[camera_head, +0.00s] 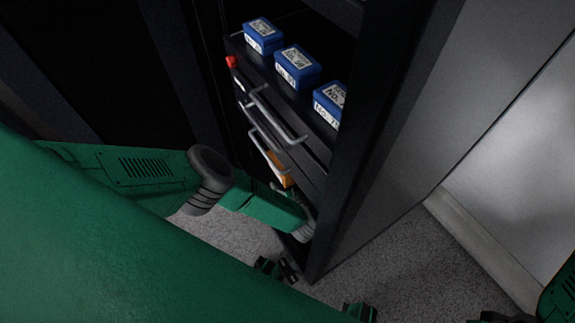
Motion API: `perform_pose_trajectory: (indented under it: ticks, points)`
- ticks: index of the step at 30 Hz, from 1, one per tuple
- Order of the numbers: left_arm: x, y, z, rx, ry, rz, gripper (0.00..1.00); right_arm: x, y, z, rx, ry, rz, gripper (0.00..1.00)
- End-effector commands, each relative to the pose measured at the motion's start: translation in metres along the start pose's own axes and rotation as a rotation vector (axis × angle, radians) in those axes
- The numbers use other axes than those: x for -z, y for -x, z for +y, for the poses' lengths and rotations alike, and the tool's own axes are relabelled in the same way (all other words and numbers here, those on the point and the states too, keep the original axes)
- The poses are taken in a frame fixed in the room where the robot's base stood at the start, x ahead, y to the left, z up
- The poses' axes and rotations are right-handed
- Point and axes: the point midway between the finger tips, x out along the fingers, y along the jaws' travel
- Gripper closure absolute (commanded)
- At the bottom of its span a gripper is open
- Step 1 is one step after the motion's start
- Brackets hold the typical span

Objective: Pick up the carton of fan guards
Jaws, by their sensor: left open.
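A small orange box (279,169), perhaps the carton of fan guards, shows low in the dark cabinet, below the handles. Only part of it is visible, and I cannot read any label. My left arm comes in from the left and bends at the cabinet's lower opening. My left gripper (284,189) is small and dim close to the orange box, partly hidden by my wrist. It is open, and I see nothing held in it. I cannot tell whether it touches the box. My right gripper cannot be made out.
Several blue labelled boxes (298,66) stand on the upper shelf. Metal handles (272,114) stick out below them, with a red knob (232,62) at the left. The cabinet's dark side panel (352,185) stands close to my wrist. Grey floor (400,262) is open at the right.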

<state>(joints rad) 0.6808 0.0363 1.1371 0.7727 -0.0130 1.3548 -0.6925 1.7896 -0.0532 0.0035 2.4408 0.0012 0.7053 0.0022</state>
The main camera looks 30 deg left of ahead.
Motion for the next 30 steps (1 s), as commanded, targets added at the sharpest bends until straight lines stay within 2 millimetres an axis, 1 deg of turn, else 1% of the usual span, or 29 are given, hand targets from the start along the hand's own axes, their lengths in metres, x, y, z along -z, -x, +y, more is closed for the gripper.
perform_pose_trajectory:
  ticks: [1, 4, 9, 12, 15, 20, 27, 30]
  points:
    - [-0.001, -0.005, -0.003, 0.006, 0.000, 0.001, 0.03, 0.000, -0.002, -0.001, 0.001, 0.001, 0.000, 1.00]
    - [-0.002, -0.019, -0.004, 0.007, 0.002, 0.001, 0.03, -0.001, -0.010, -0.001, 0.001, 0.002, -0.001, 1.00]
    - [-0.004, -0.053, -0.003, 0.007, 0.001, 0.002, 0.03, -0.002, -0.031, -0.001, 0.002, 0.003, -0.001, 1.00]
    - [-0.003, -0.069, -0.002, 0.007, -0.001, 0.005, 0.03, -0.002, -0.041, -0.001, 0.002, 0.003, -0.001, 1.00]
    - [-0.001, -0.080, -0.001, 0.007, -0.002, 0.007, 0.03, -0.003, -0.047, -0.001, 0.001, 0.002, -0.001, 1.00]
    - [0.001, -0.089, -0.002, 0.006, -0.003, 0.008, 0.03, -0.003, -0.051, -0.001, 0.001, 0.002, -0.001, 1.00]
    - [0.001, -0.125, -0.006, 0.007, -0.001, 0.006, 0.03, -0.004, -0.075, -0.001, 0.001, 0.002, -0.001, 1.00]
    - [0.002, -0.134, -0.005, 0.006, 0.000, 0.005, 0.03, -0.005, -0.081, -0.002, 0.001, 0.002, -0.001, 1.00]
